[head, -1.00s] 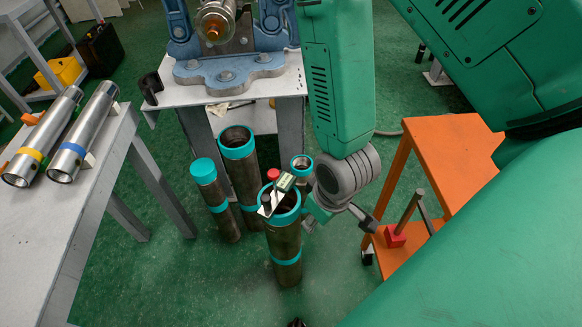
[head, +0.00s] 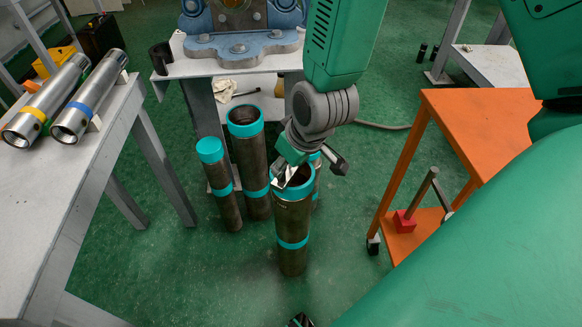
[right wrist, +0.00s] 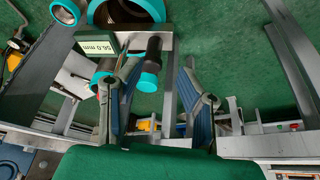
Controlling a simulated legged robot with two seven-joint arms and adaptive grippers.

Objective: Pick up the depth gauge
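The depth gauge's green-framed display (right wrist: 97,46), reading 56.0 mm, shows in the right wrist view. In the head view the gauge is mostly hidden behind my right gripper, with only silvery pieces showing at the front pipe's mouth. That upright brown pipe (head: 293,225) has teal bands and an open top. My right gripper (head: 288,172) is low over its rim. In the right wrist view my right gripper (right wrist: 162,68) has its two fingers apart, with a metal bar and a dark teal-ended cylinder seen between them; contact cannot be told.
Other teal-banded pipes (head: 254,175) stand close behind and left. A grey table (head: 75,190) with two silver cylinders is on the left. A blue vise (head: 240,48) stands on a bench behind. An orange stand (head: 470,125) is on the right.

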